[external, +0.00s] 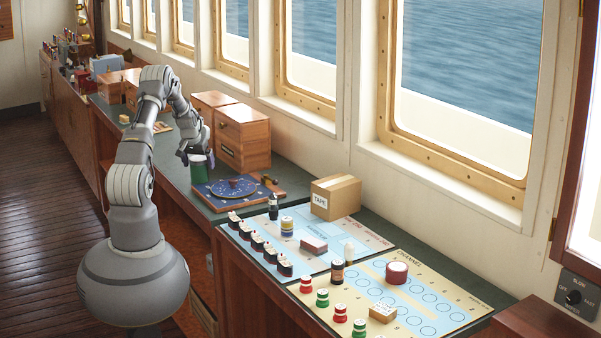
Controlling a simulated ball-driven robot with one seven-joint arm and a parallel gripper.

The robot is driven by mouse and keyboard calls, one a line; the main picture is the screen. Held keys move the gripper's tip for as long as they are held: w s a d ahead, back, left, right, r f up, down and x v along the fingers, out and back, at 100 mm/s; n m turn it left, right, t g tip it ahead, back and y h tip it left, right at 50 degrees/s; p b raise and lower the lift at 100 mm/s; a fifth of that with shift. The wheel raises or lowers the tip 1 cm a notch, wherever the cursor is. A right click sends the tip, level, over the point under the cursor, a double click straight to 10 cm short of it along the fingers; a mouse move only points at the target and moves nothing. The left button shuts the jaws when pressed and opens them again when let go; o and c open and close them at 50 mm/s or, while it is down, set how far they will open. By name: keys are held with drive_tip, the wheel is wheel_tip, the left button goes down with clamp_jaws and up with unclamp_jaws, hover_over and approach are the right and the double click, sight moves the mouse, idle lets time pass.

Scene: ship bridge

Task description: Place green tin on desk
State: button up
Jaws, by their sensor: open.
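The green tin (199,173) stands upright on the dark green desk top (285,179), at the left edge of the blue board with a round dial. My gripper (197,159) is directly above the tin, with its fingers at the tin's pale top. The gripper is open. I cannot tell whether the fingers touch the tin, as they are small and partly overlap it in this view.
A blue dial board (238,189) lies right of the tin. Wooden drawer boxes (243,137) stand behind it. A tape carton (335,197) and two game boards with small pieces, including a channel board (448,297), fill the nearer desk.

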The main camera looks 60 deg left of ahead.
drive_tip(key=p+v, duration=0.2)
drive_tip(key=v, duration=0.7)
drive_tip(key=w+d+r+m+t, duration=0.1)
drive_tip(key=w+d+r+t, duration=0.1)
drive_tip(key=w+d+r, duration=0.55)
drive_tip(key=w+d+r+m+t+y, duration=0.15)
drive_tip(key=d+r, duration=0.35)
drive_tip(key=r, duration=0.6)
drive_tip(key=w+d+r+m+t, duration=0.2)
drive_tip(key=w+d+r, duration=0.4)
drive_tip(key=r, duration=0.3)
drive_tip(key=s+d+r+m+t+h, duration=0.1)
drive_tip(key=d+r+m+t+h, duration=0.15)
drive_tip(key=d+r, duration=1.2)
drive_tip(key=s+d+r+m+t+h, duration=0.1)
drive_tip(key=s+d+r+t, duration=0.1)
drive_tip(key=s+d+r, duration=0.3)
drive_tip(key=s+d+r+m+t+h, duration=0.1)
drive_tip(key=s+d+r+t, duration=0.1)
drive_tip(key=s+d+r, duration=0.4)
drive_tip(key=d+r, duration=0.4)
drive_tip(key=r, duration=0.1)
drive_tip(key=shift+d, duration=0.25)
